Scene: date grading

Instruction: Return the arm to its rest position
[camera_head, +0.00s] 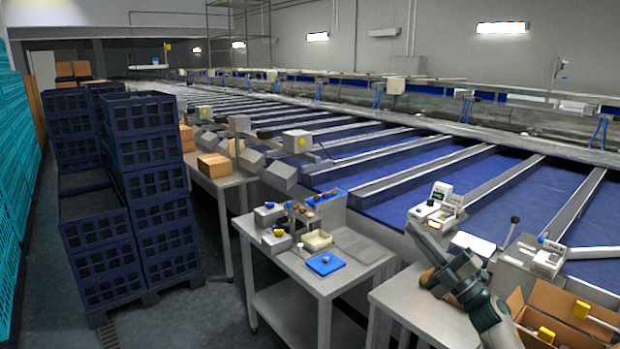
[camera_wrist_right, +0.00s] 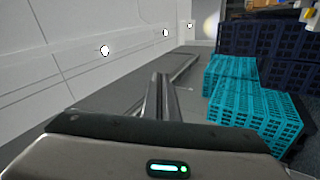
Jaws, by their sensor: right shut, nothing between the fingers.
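My right arm (camera_head: 485,305) comes in at the lower right of the head view, bent over the grey table there. Its gripper (camera_head: 416,234) is up and to the left of the forearm, in front of the small white devices. In the right wrist view the fingers (camera_wrist_right: 160,85) lie together, shut and empty, with floor and wall beyond them. My left gripper is in neither view.
A small steel table (camera_head: 357,284) holds a blue mat (camera_head: 325,263), a tray and small devices. Dark blue crates (camera_head: 155,190) stand stacked at left. An open cardboard box (camera_head: 565,325) is at lower right. Cyan crates (camera_wrist_right: 250,115) show in the wrist view.

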